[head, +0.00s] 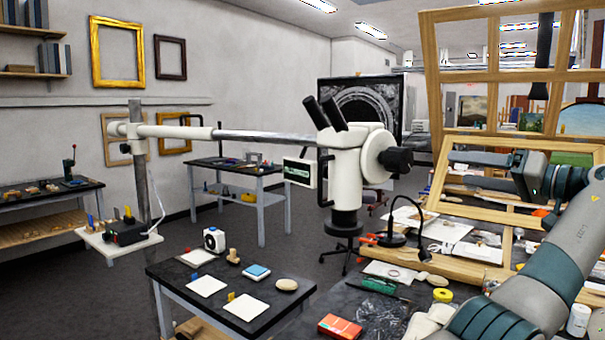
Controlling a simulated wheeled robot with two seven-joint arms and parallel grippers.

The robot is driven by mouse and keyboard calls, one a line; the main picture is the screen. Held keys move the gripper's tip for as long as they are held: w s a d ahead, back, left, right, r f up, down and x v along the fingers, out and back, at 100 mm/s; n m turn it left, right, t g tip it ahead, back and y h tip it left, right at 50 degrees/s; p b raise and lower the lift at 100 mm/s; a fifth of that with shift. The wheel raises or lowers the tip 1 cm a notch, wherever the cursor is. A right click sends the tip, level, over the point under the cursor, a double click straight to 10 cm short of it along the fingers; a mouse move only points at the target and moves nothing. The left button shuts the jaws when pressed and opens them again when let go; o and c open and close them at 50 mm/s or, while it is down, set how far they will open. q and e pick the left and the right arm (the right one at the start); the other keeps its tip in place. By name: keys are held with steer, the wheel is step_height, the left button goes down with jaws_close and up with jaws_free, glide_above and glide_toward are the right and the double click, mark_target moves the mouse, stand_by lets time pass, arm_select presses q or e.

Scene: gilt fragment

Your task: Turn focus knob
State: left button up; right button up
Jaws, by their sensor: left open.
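A white stereo microscope (347,180) with two black eyepieces hangs from a horizontal boom. A black focus knob (397,160) sticks out from the right side of its round white housing. My left gripper (452,172) is to the right of the knob, at about the same height in the picture. Its fingers point left and are apart, with nothing seen between them. A clear gap shows between the fingertips and the knob. My left arm comes up from the lower right. My right gripper is not in view.
A wooden frame (434,90) stands close behind my gripper. A black lamp (424,222) stands on the cluttered bench below, with papers, a yellow tape roll (443,295) and a red box (340,327). A small dark table (230,318) holds white tiles at the front.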

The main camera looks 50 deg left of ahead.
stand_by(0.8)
arm_select(q)
steer(key=n, duration=0.2)
steer(key=n+b, duration=0.1)
steer(key=n, duration=0.4)
steer(key=shift+s+d+f, duration=0.1)
steer(key=shift+d+f, duration=0.15)
steer(key=shift+d, duration=0.1)
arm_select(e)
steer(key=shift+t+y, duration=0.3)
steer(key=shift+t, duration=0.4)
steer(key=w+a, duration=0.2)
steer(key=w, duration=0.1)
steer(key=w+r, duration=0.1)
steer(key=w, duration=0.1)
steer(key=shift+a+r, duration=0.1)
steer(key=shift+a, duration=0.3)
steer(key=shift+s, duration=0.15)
arm_select(q)
steer(key=shift+a, duration=0.1)
